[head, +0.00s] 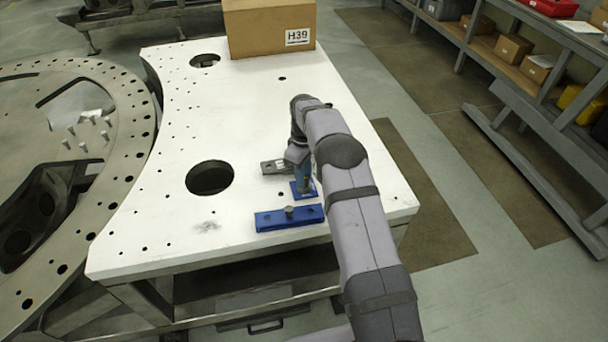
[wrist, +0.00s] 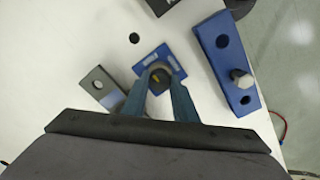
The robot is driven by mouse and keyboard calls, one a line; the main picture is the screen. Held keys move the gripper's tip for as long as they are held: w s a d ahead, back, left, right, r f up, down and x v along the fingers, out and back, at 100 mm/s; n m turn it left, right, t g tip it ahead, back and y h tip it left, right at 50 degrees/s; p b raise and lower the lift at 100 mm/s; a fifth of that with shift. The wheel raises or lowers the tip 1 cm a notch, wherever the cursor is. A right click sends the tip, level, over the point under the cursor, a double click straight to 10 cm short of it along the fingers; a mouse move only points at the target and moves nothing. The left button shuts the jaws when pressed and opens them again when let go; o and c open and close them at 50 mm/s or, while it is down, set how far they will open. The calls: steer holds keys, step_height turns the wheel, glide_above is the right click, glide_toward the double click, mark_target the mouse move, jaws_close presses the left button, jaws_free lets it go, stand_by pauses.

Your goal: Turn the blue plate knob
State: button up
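A small square blue plate (wrist: 174,61) lies on the white table; in the head view (head: 298,191) it is partly hidden under my gripper. A dark round knob (wrist: 159,79) with a yellowish mark stands on it. My gripper (wrist: 161,82) points down over this plate, and it also shows in the head view (head: 304,188). Its two blue-grey fingers are apart, one on each side of the knob. I cannot tell whether they touch it. A longer blue bar (head: 268,221), also in the wrist view (wrist: 222,60), lies beside it with a grey upright knob (wrist: 240,77).
A grey metal plate (head: 271,168) lies close to the gripper, also in the wrist view (wrist: 99,85). The white table (head: 190,120) has a large round hole nearby. A cardboard box (head: 262,25) stands at the far edge. The table's left part is mostly clear.

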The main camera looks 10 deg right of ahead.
steer(key=c, duration=0.3)
steer(key=shift+m, duration=0.3)
steer(key=m+b, duration=0.2)
steer(key=m, duration=0.1)
steer(key=m+b, duration=0.1)
steer(key=m, duration=0.4)
steer(key=shift+w, duration=0.1)
steer(key=m, duration=0.4)
steer(key=shift+m+b, duration=0.3)
steer(key=shift+b, duration=0.05)
steer(key=m, duration=0.4)
steer(key=shift+m, duration=0.3)
